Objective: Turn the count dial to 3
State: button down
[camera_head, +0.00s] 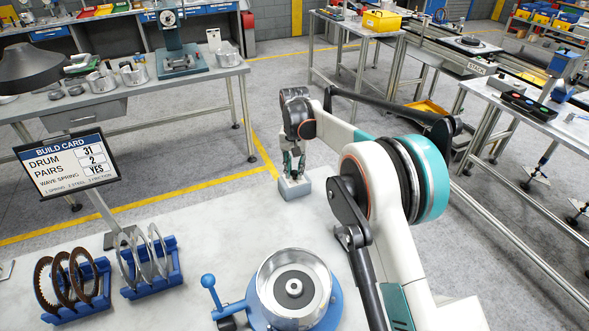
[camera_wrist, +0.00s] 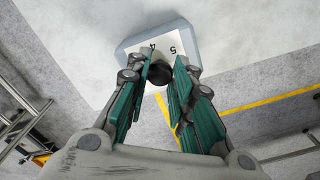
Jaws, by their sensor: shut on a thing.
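The count dial is a small grey box (camera_head: 295,189) at the far edge of the pale table in the head view. In the wrist view, the grey box (camera_wrist: 135,46) has a white face (camera_wrist: 150,47) with the numbers 4 and 5 showing. A round black knob (camera_wrist: 159,73) sits between my fingertips. My gripper (camera_head: 293,172) points down at the box, and in the wrist view its green-padded fingers (camera_wrist: 161,72) are shut on the knob. The fingers hide the rest of the face, so the dial's setting cannot be read.
A build card (camera_head: 66,165) reads drum 31, pairs 2, wave spring yes. Blue racks with dark rings (camera_head: 72,290) and steel rings (camera_head: 150,270) stand at the left. A metal drum on a blue fixture (camera_head: 330,316) stands at the front. Bare tabletop lies between.

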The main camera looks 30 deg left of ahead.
aim_at(295, 172)
jog(key=shift+m, duration=1)
jog(key=c, duration=1.4)
grip_release()
jog(key=shift+o, duration=0.2)
jog(key=shift+r, duration=0.1)
notch_tip(295, 172, up, 12)
